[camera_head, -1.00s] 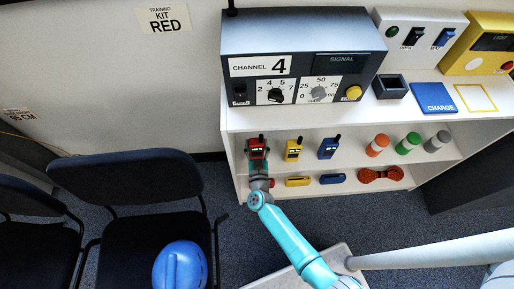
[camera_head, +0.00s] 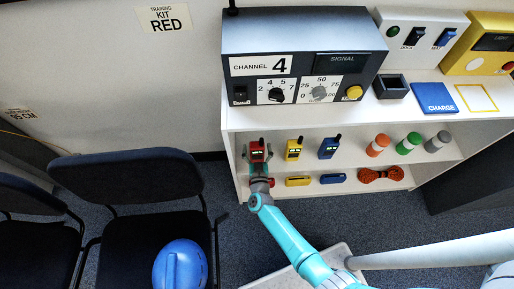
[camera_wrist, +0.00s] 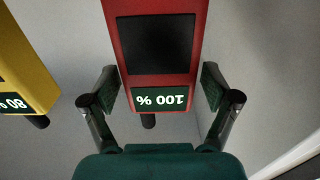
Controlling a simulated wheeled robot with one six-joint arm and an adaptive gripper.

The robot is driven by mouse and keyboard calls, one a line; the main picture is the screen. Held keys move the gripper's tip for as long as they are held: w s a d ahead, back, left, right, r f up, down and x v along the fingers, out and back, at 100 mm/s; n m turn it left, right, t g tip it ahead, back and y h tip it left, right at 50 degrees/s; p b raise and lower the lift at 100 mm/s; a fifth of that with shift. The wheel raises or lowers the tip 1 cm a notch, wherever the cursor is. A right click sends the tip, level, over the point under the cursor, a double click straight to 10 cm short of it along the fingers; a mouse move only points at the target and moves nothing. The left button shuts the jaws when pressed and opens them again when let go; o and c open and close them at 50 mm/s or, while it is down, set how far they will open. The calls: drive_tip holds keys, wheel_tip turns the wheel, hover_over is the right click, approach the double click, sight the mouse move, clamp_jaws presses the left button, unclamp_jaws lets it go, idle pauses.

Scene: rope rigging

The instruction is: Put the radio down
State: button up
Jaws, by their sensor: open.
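The red radio (camera_head: 257,151) stands on the upper shelf of the white rack, at the left end of a row of radios. In the wrist view the red radio (camera_wrist: 157,45) shows a dark screen and a "100 %" label, upside down. My gripper (camera_head: 258,158) is at the front of the red radio. In the wrist view my gripper (camera_wrist: 163,88) is open, with one finger on each side of the radio's end and a gap on both sides. The radio's underside contact with the shelf is hidden by my gripper.
A yellow radio (camera_head: 293,150) and a blue radio (camera_head: 328,148) stand to the right. The yellow one (camera_wrist: 22,65) is close to my left finger in the wrist view. Orange, green and grey cylinders stand further right. A channel box (camera_head: 300,65) sits above on the rack top.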

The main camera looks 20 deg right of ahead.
drive_tip(key=shift+r, duration=0.15)
drive_tip(key=v, duration=1.2)
drive_tip(key=s+d+r+n+t+y, duration=0.1)
drive_tip(key=s+d+r+y, duration=0.1)
drive_tip(key=s+r, duration=0.45)
drive_tip(key=s+d+r+n+y, duration=0.1)
drive_tip(key=s+d+r+y, duration=0.15)
drive_tip(key=s, duration=0.75)
drive_tip(key=s+r+n+g+y, duration=0.1)
drive_tip(key=s+r+g, duration=0.2)
drive_tip(key=s+r, duration=1.2)
wheel_tip(320, 180, up, 4)
drive_tip(key=shift+s+a+f+n, duration=0.2)
drive_tip(key=shift+a+n, duration=0.1)
drive_tip(key=shift+a, duration=0.1)
